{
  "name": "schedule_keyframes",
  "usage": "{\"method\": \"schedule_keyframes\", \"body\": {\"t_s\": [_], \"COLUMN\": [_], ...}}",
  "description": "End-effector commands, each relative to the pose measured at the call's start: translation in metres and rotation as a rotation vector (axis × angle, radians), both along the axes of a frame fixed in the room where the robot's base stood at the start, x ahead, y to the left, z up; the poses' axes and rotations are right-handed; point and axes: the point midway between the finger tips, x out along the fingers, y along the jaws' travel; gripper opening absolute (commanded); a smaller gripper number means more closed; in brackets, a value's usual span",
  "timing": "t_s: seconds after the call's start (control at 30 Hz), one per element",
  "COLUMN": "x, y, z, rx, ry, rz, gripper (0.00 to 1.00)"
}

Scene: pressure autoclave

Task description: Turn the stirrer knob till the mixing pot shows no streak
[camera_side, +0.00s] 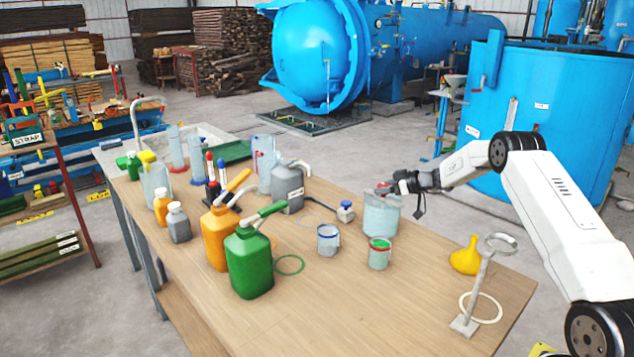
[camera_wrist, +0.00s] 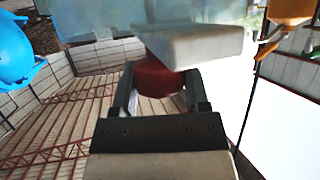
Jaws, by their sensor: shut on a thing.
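The mixing pot (camera_side: 381,218) is a pale, see-through vessel on the far right side of the table. Its contents look pale grey-blue; I cannot tell whether a streak shows. My gripper (camera_side: 386,187) is at the top of the pot, coming in from the right. In the wrist view my gripper (camera_wrist: 158,84) has its two dark fingers on either side of the red stirrer knob (camera_wrist: 157,78), shut on it. A pale block (camera_wrist: 195,43) sits against the knob there. In the side view the fingers and arm mostly hide the knob.
A blue-rimmed cup (camera_side: 328,240) and a green-rimmed cup (camera_side: 379,254) stand close in front of the pot. A yellow funnel (camera_side: 466,257) and a ring stand (camera_side: 478,290) are to the right. Green (camera_side: 249,265) and orange (camera_side: 219,240) jugs stand left.

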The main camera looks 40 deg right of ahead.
Motion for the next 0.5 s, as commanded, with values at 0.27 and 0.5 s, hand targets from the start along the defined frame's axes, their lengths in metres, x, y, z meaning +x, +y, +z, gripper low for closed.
{"method": "schedule_keyframes", "body": {"t_s": [0.27,0.5], "x": [-0.0002,-0.0005], "y": [0.0002,0.0005], "z": [0.0005,0.0005], "rx": [0.0,0.001], "ry": [0.0,0.0], "rz": [-0.016,-0.078], "gripper": [0.0,0.0]}}
